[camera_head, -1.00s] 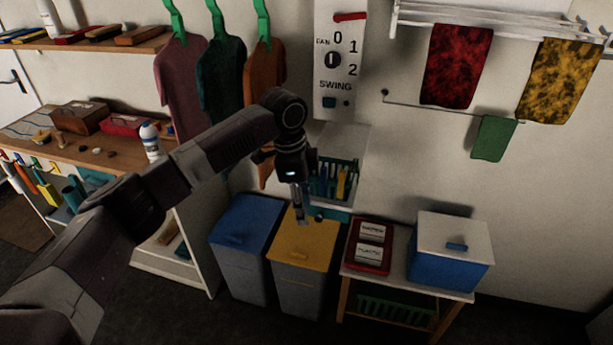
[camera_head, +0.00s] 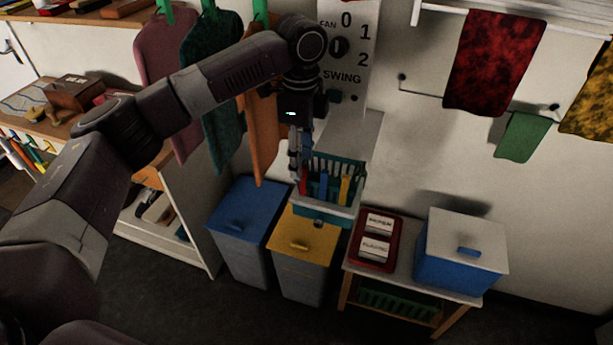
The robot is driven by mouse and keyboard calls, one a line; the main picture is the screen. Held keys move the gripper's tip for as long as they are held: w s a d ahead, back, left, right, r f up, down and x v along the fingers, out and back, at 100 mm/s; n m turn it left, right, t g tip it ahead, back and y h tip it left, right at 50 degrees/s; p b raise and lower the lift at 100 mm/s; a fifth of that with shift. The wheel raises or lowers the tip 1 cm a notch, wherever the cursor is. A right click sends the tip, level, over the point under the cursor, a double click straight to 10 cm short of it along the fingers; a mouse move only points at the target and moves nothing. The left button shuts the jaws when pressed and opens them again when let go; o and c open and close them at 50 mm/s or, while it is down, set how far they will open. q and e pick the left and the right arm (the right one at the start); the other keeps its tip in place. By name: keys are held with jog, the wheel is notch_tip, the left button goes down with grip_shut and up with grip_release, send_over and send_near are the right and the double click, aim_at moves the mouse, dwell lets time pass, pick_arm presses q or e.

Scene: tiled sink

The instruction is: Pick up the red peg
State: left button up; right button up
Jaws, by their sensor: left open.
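A small red peg (camera_head: 303,181) stands at the left end of a teal basket (camera_head: 330,209) on the wall, beside blue and yellow pegs (camera_head: 334,188). My left gripper (camera_head: 298,170) points down at the basket's left end. Its fingertips are right at the top of the red peg; they are open, and I cannot tell whether they touch it. The gripper partly hides the red peg and that end of the basket. My right gripper is not in view.
Hanging clothes (camera_head: 262,130) are close to the left of my gripper, and a fan switch panel (camera_head: 346,45) is behind it. Blue (camera_head: 242,210) and yellow-lidded (camera_head: 302,240) bins stand below. A table with a blue box (camera_head: 458,265) is at the right.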

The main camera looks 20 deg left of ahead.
pick_arm(q)
notch_tip(320, 180, down, 3)
jog(key=shift+s+r+p, duration=0.1)
jog(key=shift+r+p, duration=0.1)
jog(key=shift+p, duration=0.85)
jog(key=f, duration=0.3)
jog(key=shift+w+p, duration=0.35)
jog(key=shift+s, duration=0.1)
jog(key=c, duration=0.9)
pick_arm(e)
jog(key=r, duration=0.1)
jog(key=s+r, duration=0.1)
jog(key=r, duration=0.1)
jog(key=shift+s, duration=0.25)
pick_arm(q)
jog(key=shift+c, duration=0.2)
notch_tip(320, 180, up, 20)
jog(key=b, duration=0.4)
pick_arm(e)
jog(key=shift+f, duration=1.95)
